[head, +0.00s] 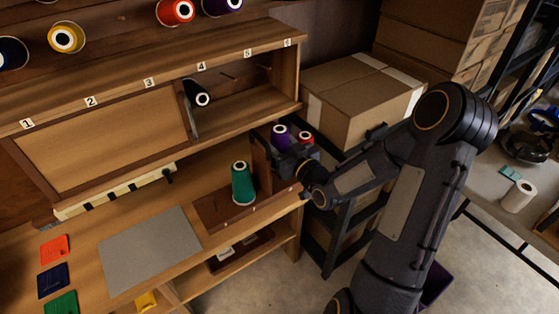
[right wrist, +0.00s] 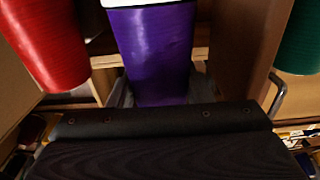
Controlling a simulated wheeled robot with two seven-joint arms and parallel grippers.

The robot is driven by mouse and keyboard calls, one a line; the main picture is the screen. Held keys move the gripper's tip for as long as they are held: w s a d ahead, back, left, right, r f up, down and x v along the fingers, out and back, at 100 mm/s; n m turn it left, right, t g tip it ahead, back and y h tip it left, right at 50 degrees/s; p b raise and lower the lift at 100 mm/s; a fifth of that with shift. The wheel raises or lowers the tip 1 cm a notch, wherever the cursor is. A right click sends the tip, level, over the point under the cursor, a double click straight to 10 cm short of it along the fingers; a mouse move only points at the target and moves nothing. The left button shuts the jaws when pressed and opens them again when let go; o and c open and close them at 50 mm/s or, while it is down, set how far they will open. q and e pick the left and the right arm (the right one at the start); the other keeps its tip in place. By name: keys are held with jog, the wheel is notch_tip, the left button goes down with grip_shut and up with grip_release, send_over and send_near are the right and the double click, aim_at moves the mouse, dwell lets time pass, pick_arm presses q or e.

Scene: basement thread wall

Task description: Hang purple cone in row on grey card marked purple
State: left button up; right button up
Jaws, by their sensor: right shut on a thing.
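A purple cone of thread (head: 281,137) with a white top stands at the right end of the workbench unit. My right gripper (head: 285,153) is shut on it; in the right wrist view the purple cone (right wrist: 155,50) fills the space between the fingers. Whether its base touches a surface is hidden. A plain grey sheet (head: 150,252) lies on the bench; I see no purple mark on it. Another dark purple cone (head: 222,5) is on the upper wall row, cut by the top edge. My left gripper is not in view.
A red cone (head: 306,139) stands close right of the held cone, and a green cone (head: 243,184) stands left of it beyond an upright board. A black cone (head: 198,93) lies in the open cubby. Numbered shelf (head: 150,72) is above; a cardboard box (head: 350,95) is behind.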

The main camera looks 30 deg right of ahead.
notch_tip(320, 180, down, 6)
dwell(0.4)
jog(key=shift+f+b, duration=0.2)
jog(key=shift+b, duration=0.1)
jog(key=o, duration=1.1)
jog(key=shift+r, duration=0.1)
jog(key=shift+c, duration=0.2)
jog(key=shift+r, duration=0.1)
